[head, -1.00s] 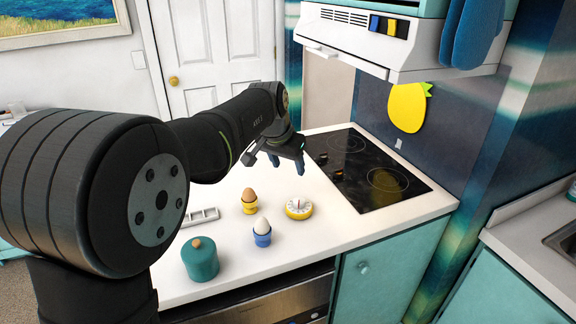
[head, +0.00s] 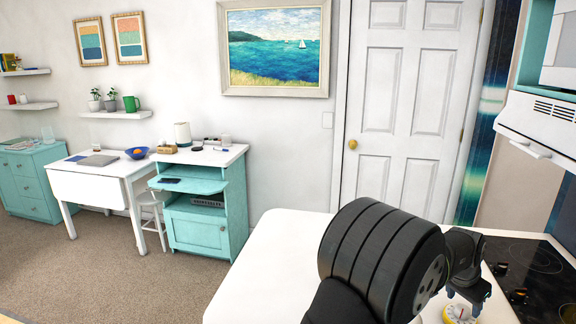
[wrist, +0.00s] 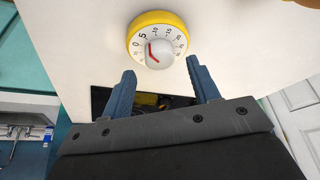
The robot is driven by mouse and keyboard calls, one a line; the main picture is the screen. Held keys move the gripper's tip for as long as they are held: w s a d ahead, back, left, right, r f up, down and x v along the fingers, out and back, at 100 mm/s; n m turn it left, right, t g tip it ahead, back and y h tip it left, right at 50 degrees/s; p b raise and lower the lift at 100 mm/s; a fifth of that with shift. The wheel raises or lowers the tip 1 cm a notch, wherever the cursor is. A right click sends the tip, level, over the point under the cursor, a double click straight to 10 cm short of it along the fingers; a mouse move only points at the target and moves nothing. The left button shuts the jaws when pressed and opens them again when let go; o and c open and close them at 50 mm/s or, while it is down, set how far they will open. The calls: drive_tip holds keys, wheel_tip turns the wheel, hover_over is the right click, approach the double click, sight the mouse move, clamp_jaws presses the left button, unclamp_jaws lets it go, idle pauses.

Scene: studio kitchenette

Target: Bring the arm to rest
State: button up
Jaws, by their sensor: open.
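My gripper (head: 468,302) is in the lower right of the head view, above the white counter (head: 272,258), beside the black cooktop (head: 535,262). In the wrist view my gripper (wrist: 161,72) shows two blue fingers spread apart, with nothing between them. A yellow timer (wrist: 158,39) with a white dial lies on the counter beyond the fingertips, apart from them. The timer (head: 458,314) is partly cut off at the bottom of the head view. My arm hides part of the counter.
A range hood (head: 540,125) hangs over the cooktop at the right. A white door (head: 400,110) stands behind the counter. A teal cabinet (head: 205,225) and a white table (head: 95,185) stand at the back left. Carpeted floor (head: 110,270) is open at the left.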

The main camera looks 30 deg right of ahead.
sight(463, 308)
drive_tip(key=x, duration=0.3)
drive_tip(key=shift+o, duration=0.3)
drive_tip(key=o, duration=0.9)
drive_tip(key=w+a+r+n+t+h, duration=0.1)
drive_tip(key=w+a+r+n+h, duration=0.15)
drive_tip(key=w+r, duration=0.45)
drive_tip(key=w+a+r+n+t+y, duration=0.1)
drive_tip(key=w+a+r+n+y, duration=0.2)
drive_tip(key=w+a, duration=0.5)
drive_tip(key=w+a+r+n+t+y, duration=0.1)
drive_tip(key=w+a+r+n+t, duration=0.15)
drive_tip(key=w+a+n, duration=0.55)
drive_tip(key=f+m, duration=0.1)
drive_tip(key=f, duration=0.1)
drive_tip(key=f+m, duration=0.1)
drive_tip(key=f, duration=0.2)
drive_tip(key=d+f+m+g, duration=0.1)
drive_tip(key=f, duration=0.2)
drive_tip(key=shift+w+f, duration=0.25)
drive_tip(key=shift+w, duration=0.1)
